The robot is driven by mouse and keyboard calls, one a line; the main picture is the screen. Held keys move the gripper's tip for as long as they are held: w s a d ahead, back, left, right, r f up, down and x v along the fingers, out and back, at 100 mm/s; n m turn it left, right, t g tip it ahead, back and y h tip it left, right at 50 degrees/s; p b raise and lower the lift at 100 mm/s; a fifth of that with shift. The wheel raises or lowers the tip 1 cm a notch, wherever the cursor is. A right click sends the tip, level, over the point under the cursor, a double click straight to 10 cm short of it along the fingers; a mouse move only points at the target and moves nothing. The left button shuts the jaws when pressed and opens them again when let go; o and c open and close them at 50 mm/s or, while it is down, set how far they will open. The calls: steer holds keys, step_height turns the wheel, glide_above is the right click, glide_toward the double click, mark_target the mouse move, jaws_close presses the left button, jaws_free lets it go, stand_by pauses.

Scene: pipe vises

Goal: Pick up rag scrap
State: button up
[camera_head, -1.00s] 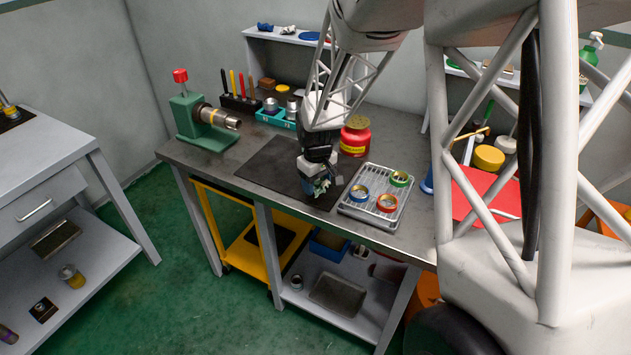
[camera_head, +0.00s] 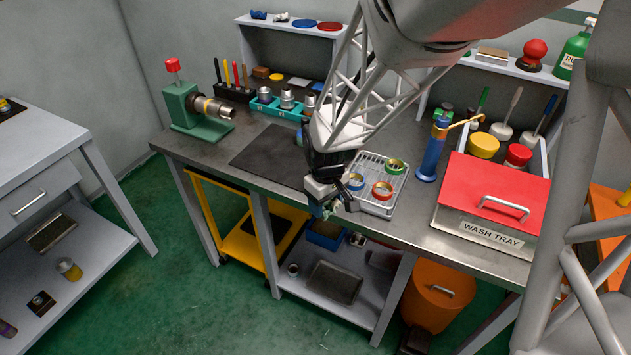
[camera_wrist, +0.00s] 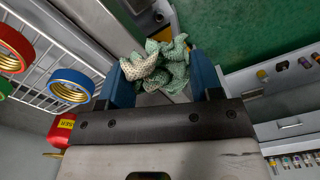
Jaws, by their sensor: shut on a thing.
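The rag scrap (camera_wrist: 160,66) is a crumpled pale green and cream cloth. In the wrist view it sits between the two blue fingers of my gripper (camera_wrist: 163,80), which is shut on it. In the head view my gripper (camera_head: 322,206) hangs at the front edge of the workbench, left of the wire tray. Only a small part of the rag shows there, below the fingers.
A wire tray (camera_head: 376,209) with green, blue and red rings stands just right of my gripper. A dark mat (camera_head: 268,155) lies bare to the left. The red-lidded wash tray (camera_head: 488,236) is at the right. An orange bin (camera_head: 432,305) stands on the floor.

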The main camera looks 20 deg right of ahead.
steer(key=shift+s, duration=0.3)
stand_by(0.4)
steer(key=o, duration=0.4)
steer(key=shift+c, duration=1.3)
steer(key=shift+w, duration=0.1)
